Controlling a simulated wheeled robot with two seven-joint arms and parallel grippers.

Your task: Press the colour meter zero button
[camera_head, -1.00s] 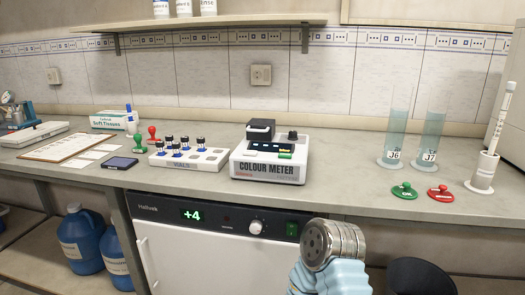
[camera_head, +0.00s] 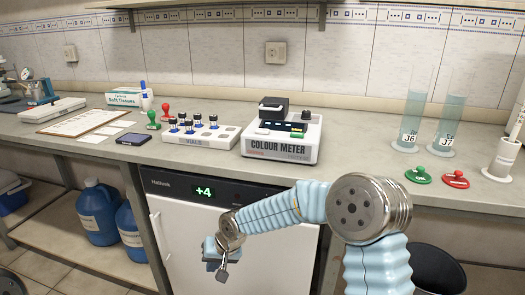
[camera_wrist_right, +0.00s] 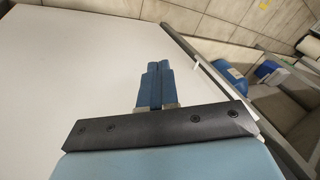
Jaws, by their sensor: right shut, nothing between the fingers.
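The colour meter (camera_head: 281,148) is a white box with a black top part, standing on the bench near its front edge. Small green and yellow patches show on its front panel; the labels are too small to read, so I cannot tell which is the zero button. My right gripper (camera_head: 221,274) hangs low in front of the white cabinet door, below the bench top and to the left of the meter, apart from it. In the right wrist view its blue fingers (camera_wrist_right: 157,72) are together and empty. My left gripper is not in view.
A white vial rack (camera_head: 198,137) stands left of the meter. The bench edge lies above my right gripper. Blue jugs (camera_head: 97,208) stand on the lower shelf.

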